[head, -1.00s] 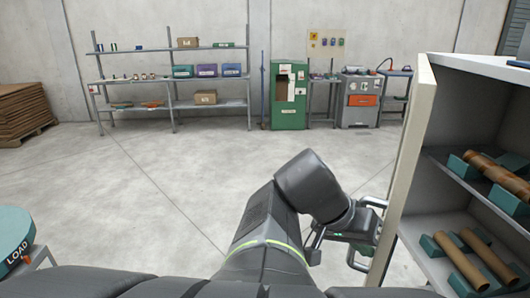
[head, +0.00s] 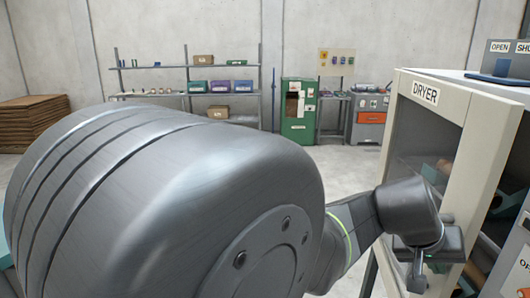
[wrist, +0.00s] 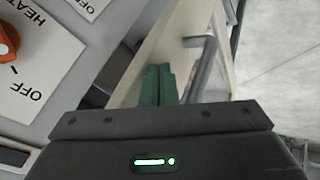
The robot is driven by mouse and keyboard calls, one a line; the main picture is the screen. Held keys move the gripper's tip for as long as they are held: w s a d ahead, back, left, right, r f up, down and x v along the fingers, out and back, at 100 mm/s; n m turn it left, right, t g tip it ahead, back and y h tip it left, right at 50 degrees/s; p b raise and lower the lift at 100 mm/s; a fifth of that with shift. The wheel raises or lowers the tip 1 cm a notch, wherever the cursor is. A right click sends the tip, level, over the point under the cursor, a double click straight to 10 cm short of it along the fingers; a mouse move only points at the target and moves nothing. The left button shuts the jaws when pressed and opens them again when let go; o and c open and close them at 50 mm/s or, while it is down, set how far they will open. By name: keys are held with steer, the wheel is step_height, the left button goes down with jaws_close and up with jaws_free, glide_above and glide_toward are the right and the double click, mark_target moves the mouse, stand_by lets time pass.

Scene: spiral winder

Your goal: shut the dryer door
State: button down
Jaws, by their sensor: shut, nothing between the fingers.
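The dryer door (head: 427,92) is a cream frame with a dark window and a DRYER label. It stands partly open at the right of the head view, with a gap between its right edge and the cabinet. My gripper (head: 428,256) is low in front of the door. In the wrist view its green fingers (wrist: 159,85) are shut and empty. They point along the door (wrist: 182,30), close to its grey bar handle (wrist: 206,62); whether they touch is unclear. My arm hides part of the door's lower half.
A control panel with a HEAT/OFF label (wrist: 38,72) and an orange knob (wrist: 6,40) is close left in the wrist view. An OPEN/SHUT sign (head: 502,47) stands above the dryer. Shelves (head: 165,68) and a green cabinet (head: 298,108) are far back, against the wall.

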steer(key=shift+s+d, duration=0.15)
steer(key=shift+d, duration=1)
steer(key=shift+a, duration=0.1)
